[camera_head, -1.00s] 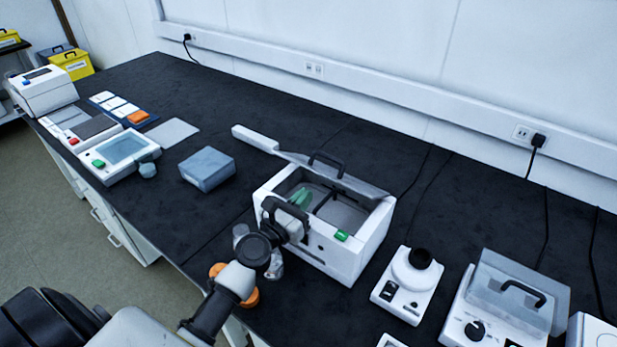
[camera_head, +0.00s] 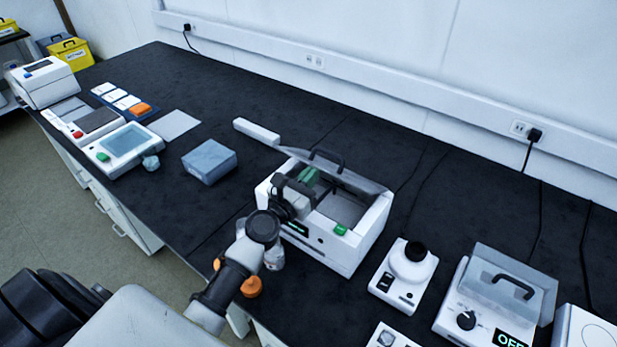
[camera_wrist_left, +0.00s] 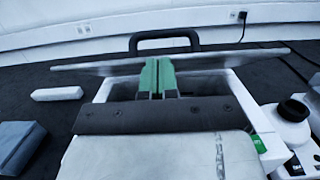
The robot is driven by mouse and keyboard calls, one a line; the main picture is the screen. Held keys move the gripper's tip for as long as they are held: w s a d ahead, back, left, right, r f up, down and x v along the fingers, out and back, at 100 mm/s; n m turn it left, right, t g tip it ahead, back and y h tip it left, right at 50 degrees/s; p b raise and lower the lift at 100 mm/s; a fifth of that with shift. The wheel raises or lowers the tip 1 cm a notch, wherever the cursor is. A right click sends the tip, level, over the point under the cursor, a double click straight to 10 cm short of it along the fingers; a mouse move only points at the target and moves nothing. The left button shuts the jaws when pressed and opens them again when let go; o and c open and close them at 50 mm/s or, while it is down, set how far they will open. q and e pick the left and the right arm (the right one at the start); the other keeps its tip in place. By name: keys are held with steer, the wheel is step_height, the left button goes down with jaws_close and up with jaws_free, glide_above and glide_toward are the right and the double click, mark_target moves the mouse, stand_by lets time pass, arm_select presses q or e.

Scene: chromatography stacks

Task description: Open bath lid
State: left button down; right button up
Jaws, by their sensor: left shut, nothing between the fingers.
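The bath is a white box (camera_head: 318,252) with a green button, standing on the black bench in the head view. Its grey lid (camera_head: 362,180) stands tilted up along the back, leaving the top open. The lid's dark handle (camera_head: 328,154) is at its upper edge; the lid (camera_wrist_left: 215,61) and handle (camera_wrist_left: 165,38) also show in the left wrist view. My left gripper (camera_head: 308,175) reaches over the bath's front from the left. Its green fingertips (camera_wrist_left: 158,76) are shut and empty, just under or against the lid; contact is unclear. My right gripper is out of view.
A white bar (camera_head: 256,131) lies behind the bath and a grey-blue block (camera_head: 209,161) is to its left. A white device with a black top (camera_head: 404,270) and another lidded bath (camera_head: 495,305) stand at right. The back of the bench is largely clear.

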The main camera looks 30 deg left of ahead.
mark_target(325, 166)
arm_select(q)
steer(key=w+r+p, duration=0.3)
steer(key=w+r, duration=0.1)
steer(key=w+d+r+p, duration=0.1)
steer(key=w+r+p, duration=0.1)
steer(key=r, duration=0.1)
steer(key=shift+w+p, duration=0.15)
steer(key=shift+p, duration=0.2)
steer(key=x, duration=0.9)
steer(key=shift+r+b, duration=0.25)
steer(key=shift+b, duration=0.1)
steer(key=shift+a, duration=0.15)
